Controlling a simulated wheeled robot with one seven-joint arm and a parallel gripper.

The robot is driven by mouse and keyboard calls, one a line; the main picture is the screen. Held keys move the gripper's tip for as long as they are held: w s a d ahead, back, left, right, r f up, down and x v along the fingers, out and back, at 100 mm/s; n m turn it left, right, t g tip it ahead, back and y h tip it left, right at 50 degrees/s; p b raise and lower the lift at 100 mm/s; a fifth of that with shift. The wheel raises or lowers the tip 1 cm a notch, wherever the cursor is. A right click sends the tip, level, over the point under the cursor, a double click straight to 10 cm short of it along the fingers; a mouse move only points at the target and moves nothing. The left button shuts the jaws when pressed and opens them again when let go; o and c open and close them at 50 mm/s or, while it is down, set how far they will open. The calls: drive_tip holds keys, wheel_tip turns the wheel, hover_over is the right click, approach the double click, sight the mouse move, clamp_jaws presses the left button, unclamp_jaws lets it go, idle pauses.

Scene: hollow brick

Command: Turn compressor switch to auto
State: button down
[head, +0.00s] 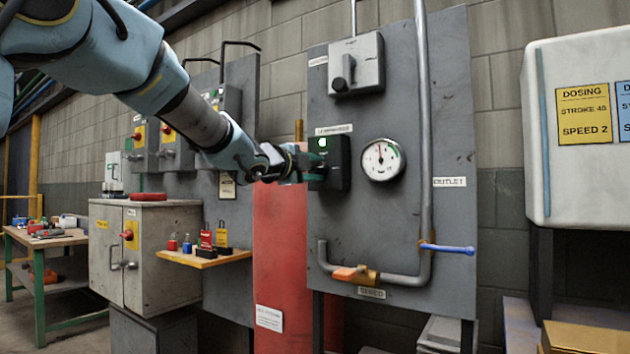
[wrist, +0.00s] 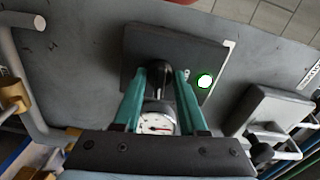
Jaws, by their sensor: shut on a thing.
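The compressor switch is a black box (head: 337,150) on the grey panel, under a small label and left of a round gauge. A green lamp (head: 322,143) is lit on its face; it also shows in the wrist view (wrist: 204,81). My gripper (head: 306,165) reaches the box from the left. In the wrist view, my gripper's two teal fingers (wrist: 159,88) are shut on the dark knob (wrist: 159,72) at the middle of the box. The knob's pointer and the switch's position markings cannot be read.
The gauge (head: 381,160) is close right of the switch. A grey switch box (head: 356,65) with a black knob is above. Pipes with a blue lever (head: 447,248) and an orange lever (head: 345,273) run below and right. A red cylinder (head: 280,230) stands beneath my gripper.

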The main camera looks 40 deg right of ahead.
drive_tip(key=shift+m+b, duration=0.4)
drive_tip(key=shift+m, duration=0.1)
idle(0.3)
drive_tip(key=shift+c, duration=2.3)
unclamp_jaws()
drive_tip(key=v, duration=1)
drive_tip(key=shift+a+b, duration=0.35)
drive_tip(key=shift+b, duration=0.1)
drive_tip(key=shift+s, duration=0.1)
